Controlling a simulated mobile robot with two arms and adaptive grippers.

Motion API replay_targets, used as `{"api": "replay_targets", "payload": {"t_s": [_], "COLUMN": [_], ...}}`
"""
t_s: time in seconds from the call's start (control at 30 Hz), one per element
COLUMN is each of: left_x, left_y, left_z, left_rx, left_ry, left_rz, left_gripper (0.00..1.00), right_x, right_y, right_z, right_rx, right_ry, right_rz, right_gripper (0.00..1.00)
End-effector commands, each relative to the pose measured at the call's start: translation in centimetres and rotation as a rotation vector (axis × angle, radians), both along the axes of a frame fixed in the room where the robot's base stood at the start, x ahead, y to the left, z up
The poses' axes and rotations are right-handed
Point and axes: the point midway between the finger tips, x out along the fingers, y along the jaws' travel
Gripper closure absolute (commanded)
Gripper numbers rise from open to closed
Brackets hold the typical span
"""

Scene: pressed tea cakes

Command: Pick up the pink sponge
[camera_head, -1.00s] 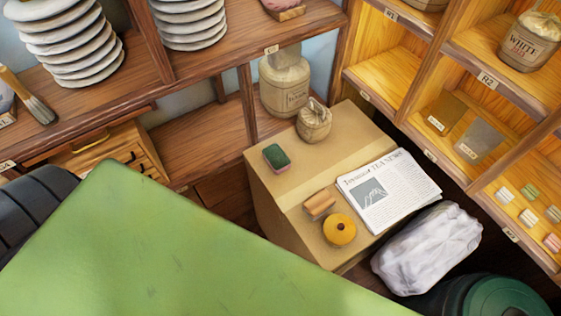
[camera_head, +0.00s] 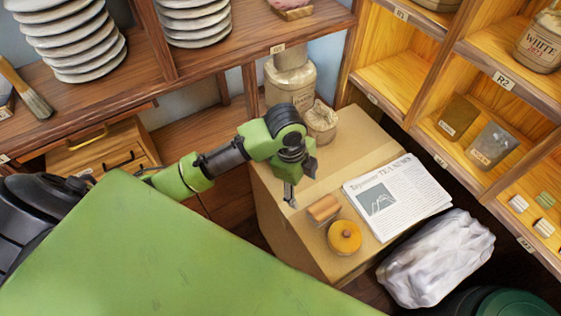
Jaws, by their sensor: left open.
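A pink block (camera_head: 291,4) sits on a small wooden board on the upper shelf, cut off by the top edge of the head view; I cannot tell if it is the pink sponge. A small dark-green-topped block with a reddish side, seen earlier on the cardboard box (camera_head: 285,238), is now hidden behind my left arm. My left gripper (camera_head: 290,198) points down over the box's left part, open, close to an orange-brown block (camera_head: 323,209). I cannot tell whether it touches anything. My right gripper is not in view.
A yellow round item (camera_head: 344,237) and a newspaper (camera_head: 398,196) lie on the box. A tied sack (camera_head: 321,122) stands at its back. A white plastic bundle (camera_head: 436,258) lies at right. Shelves with stacked plates (camera_head: 75,40) rise behind.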

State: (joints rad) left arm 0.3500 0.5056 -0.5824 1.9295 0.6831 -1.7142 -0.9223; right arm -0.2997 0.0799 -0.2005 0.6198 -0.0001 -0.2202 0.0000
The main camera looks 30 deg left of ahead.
Motion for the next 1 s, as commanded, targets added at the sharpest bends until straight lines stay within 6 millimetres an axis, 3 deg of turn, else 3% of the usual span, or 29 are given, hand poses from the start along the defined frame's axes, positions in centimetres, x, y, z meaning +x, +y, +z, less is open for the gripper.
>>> {"api": "replay_targets", "payload": {"t_s": [0.03, 0.2, 0.4, 0.5, 0.67, 1.0], "left_x": [1.7, 5.3, 7.6, 8.0, 8.1, 8.1], "left_y": [1.5, 6.0, 10.0, 10.9, 11.2, 11.1], "left_z": [1.0, 4.1, 7.6, 8.4, 7.2, 1.0], "left_rx": [0.039, 0.128, 0.169, 0.174, 0.173, 0.173], "left_ry": [-0.001, 0.034, 0.068, 0.077, 0.084, 0.082], "left_rz": [-0.07, -0.283, -0.417, -0.446, -0.457, -0.456], "left_gripper": [0.4, 0.4, 0.4, 0.4, 0.4, 0.4], "right_x": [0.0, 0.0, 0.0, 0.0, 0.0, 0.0], "right_y": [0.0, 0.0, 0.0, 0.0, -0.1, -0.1], "right_z": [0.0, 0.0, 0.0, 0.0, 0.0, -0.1], "right_rx": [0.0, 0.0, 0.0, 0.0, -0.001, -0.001], "right_ry": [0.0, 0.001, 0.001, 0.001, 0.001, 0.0], "right_rz": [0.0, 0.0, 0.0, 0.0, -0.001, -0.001], "right_gripper": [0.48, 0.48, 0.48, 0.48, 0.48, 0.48]}}
